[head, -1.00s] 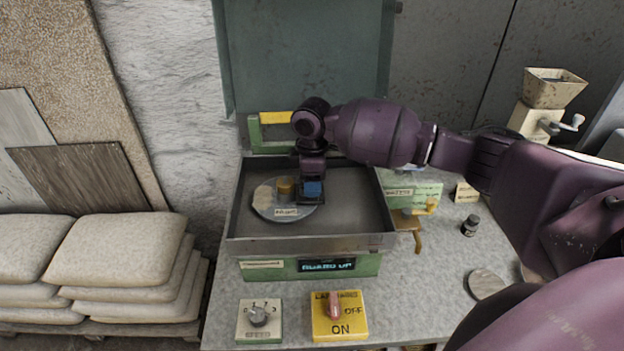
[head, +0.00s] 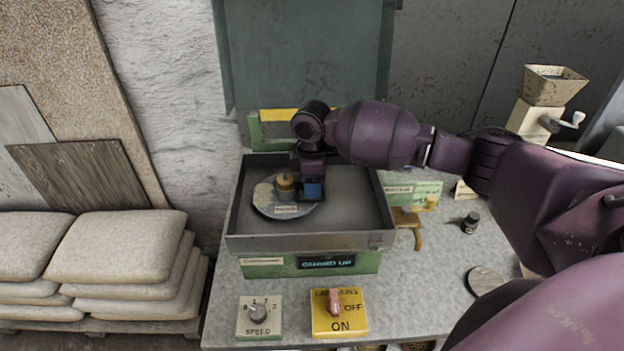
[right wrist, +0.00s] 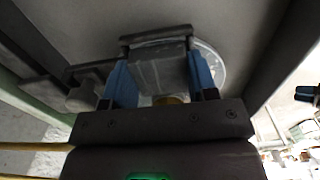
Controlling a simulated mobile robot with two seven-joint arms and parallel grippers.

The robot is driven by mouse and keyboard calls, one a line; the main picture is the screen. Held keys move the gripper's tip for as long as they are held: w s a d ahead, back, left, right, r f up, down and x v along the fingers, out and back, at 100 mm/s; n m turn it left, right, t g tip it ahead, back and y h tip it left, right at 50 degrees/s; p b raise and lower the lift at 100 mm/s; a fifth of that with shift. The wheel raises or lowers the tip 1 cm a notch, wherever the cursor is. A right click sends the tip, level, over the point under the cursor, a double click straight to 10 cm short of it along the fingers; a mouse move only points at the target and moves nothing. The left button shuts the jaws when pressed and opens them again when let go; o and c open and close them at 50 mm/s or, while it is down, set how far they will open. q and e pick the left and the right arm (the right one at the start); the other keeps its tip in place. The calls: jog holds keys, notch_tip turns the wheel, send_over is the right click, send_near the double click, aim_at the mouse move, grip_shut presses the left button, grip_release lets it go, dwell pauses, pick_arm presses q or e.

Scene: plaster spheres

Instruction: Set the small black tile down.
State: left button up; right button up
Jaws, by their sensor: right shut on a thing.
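My right gripper (head: 313,190) points down inside the shallow grey metal pan, at the right edge of the round grey disc (head: 268,207). In the right wrist view its two blue fingers (right wrist: 160,80) are shut on a dark flat-faced piece, the small black tile (right wrist: 158,62). In the head view only a dark edge of the tile shows under the blue fingertips. I cannot tell whether the tile touches the disc or the pan floor. My left gripper is not in view.
The pan's raised front wall (head: 310,242) and the upright grey-green guard (head: 305,55) bound the space. In front are a speed dial (head: 258,315) and a yellow ON/OFF switch (head: 340,314). A small black jar (head: 470,223) stands right. The pan's right floor is bare.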

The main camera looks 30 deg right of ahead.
jog(key=shift+f, duration=0.15)
jog(key=o, duration=1.1)
jog(key=shift+r, duration=2.05)
jog(key=shift+f, duration=0.1)
